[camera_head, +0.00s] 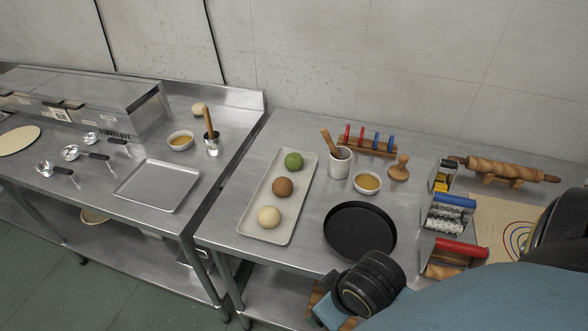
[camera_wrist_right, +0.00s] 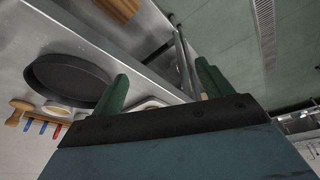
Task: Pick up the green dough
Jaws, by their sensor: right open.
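The green dough (camera_head: 293,163) is a round ball at the far end of a light rectangular tray (camera_head: 248,228). A brown ball (camera_head: 283,187) and a cream ball (camera_head: 269,217) lie in a row nearer on the same tray. In the right wrist view my right gripper (camera_wrist_right: 164,88) is open, its two green fingers wide apart with nothing seen between them. It is away from the dough, near the table's front edge. The green dough cannot be made out in the wrist view. My left gripper is not in view.
A black round pan (camera_head: 360,231) sits right of the tray. Behind it stand a white crock (camera_head: 340,166), a small bowl (camera_head: 367,183) and a wooden stamp (camera_head: 399,168). Rollers (camera_head: 447,216) stand at right. A gap separates the left counter, which holds an empty metal tray (camera_head: 158,187).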

